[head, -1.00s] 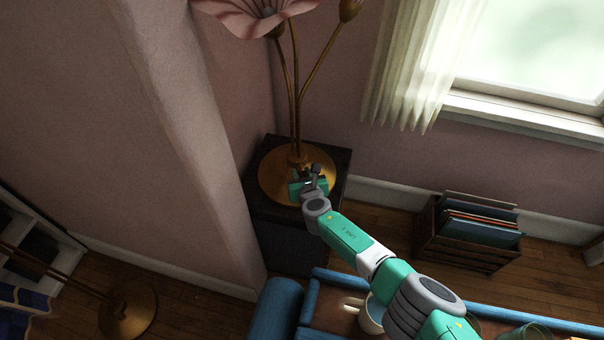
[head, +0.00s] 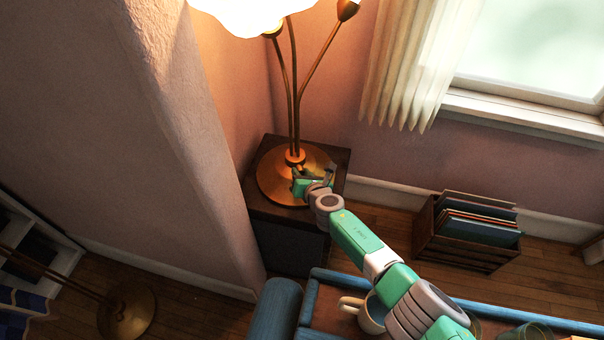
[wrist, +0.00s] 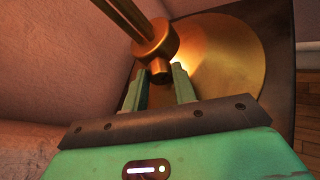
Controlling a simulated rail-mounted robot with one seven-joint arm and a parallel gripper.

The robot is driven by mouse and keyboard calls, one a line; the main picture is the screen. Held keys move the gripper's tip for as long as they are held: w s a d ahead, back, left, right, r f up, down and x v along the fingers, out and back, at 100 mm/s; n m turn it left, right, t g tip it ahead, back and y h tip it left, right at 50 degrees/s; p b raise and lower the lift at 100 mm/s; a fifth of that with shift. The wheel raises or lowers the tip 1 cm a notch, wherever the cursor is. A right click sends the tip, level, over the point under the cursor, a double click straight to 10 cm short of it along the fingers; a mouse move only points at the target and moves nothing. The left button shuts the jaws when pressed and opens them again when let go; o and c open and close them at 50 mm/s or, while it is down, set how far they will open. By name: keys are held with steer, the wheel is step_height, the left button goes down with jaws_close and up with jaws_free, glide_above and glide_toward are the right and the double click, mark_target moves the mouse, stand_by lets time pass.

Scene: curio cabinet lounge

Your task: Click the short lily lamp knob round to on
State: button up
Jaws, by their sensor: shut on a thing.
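The short lily lamp stands on a dark side table (head: 335,165), with brass stems rising from a round brass base (head: 275,180). Its flower shade (head: 250,12) glows bright at the top edge of the head view. My gripper (head: 299,177) is low over the base, by the foot of the stems. In the wrist view, the lamp's small brass knob (wrist: 160,70) sticks out of the hub (wrist: 155,43) toward me. My gripper's two green fingers (wrist: 159,83) are shut on the knob, one each side. The knob's far side is hidden.
A wall corner (head: 205,130) rises close to the left of the table. A wooden crate of records (head: 470,235) stands on the floor at right. A blue-edged tray or bench with a cup (head: 362,312) lies under my arm. Another brass lamp base (head: 127,308) is at lower left.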

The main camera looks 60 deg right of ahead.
steer(key=o, duration=1)
steer(key=p+v, duration=0.7)
steer(key=shift+s+a+r+p, duration=0.1)
steer(key=shift+s+a+p, duration=0.15)
steer(key=shift+a+p, duration=0.1)
